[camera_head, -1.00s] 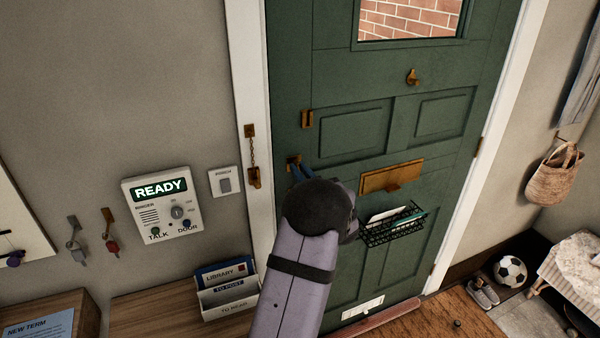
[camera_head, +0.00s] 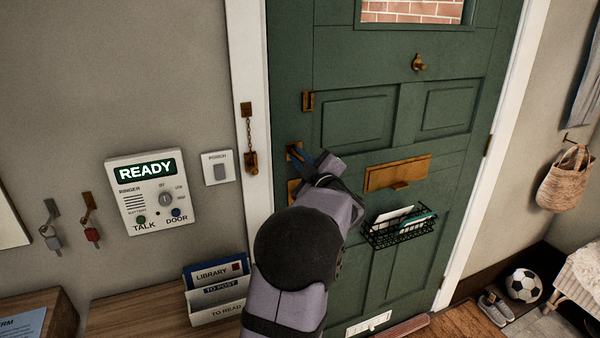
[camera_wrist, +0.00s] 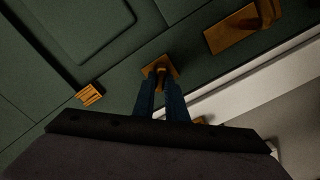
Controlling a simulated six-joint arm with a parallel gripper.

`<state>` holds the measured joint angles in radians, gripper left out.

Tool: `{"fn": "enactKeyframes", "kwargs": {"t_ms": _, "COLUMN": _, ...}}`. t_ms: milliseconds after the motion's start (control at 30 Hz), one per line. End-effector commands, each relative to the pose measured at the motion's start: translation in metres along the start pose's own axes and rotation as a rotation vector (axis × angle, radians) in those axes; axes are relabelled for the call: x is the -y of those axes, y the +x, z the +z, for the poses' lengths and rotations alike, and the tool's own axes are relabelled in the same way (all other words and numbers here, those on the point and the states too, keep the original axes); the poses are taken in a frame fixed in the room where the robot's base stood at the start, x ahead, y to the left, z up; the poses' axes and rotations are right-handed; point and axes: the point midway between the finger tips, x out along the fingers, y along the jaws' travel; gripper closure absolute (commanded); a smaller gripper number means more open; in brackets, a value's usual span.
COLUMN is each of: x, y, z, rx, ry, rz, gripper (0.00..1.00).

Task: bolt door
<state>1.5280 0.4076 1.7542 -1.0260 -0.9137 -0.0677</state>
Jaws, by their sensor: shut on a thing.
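The green door (camera_head: 355,120) appears shut in its white frame. My gripper (camera_head: 304,153) is at the door's left edge. Its blue fingers reach a small brass turn piece on a square plate (camera_head: 292,150). In the wrist view, the fingertips (camera_wrist: 162,86) are shut on the brass turn piece (camera_wrist: 162,66). Its exact angle is hard to tell behind the fingers. Another brass fitting (camera_head: 293,190) sits just below, partly hidden by my arm; it shows in the wrist view as a brass plate with a handle (camera_wrist: 232,30).
A brass chain (camera_head: 249,140) hangs on the frame, left of my gripper. A brass chain plate (camera_head: 308,101) is above it on the door. A letter flap (camera_head: 397,173) and wire basket (camera_head: 400,228) are to the right. The intercom (camera_head: 152,195) is on the left wall.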

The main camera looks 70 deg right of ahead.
Motion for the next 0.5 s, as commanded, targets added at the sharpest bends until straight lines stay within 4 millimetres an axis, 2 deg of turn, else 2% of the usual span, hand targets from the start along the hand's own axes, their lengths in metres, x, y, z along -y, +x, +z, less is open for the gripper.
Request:
{"fn": "enactKeyframes", "kwargs": {"t_ms": 33, "x": 0.0052, "y": -0.0001, "z": 0.0039, "rx": -0.002, "ry": -0.049, "rz": 0.001, "gripper": 1.0}}
{"fn": "enactKeyframes", "kwargs": {"t_ms": 500, "x": 0.0057, "y": -0.0001, "z": 0.0032, "rx": -0.001, "ry": -0.478, "rz": 0.001, "gripper": 1.0}}
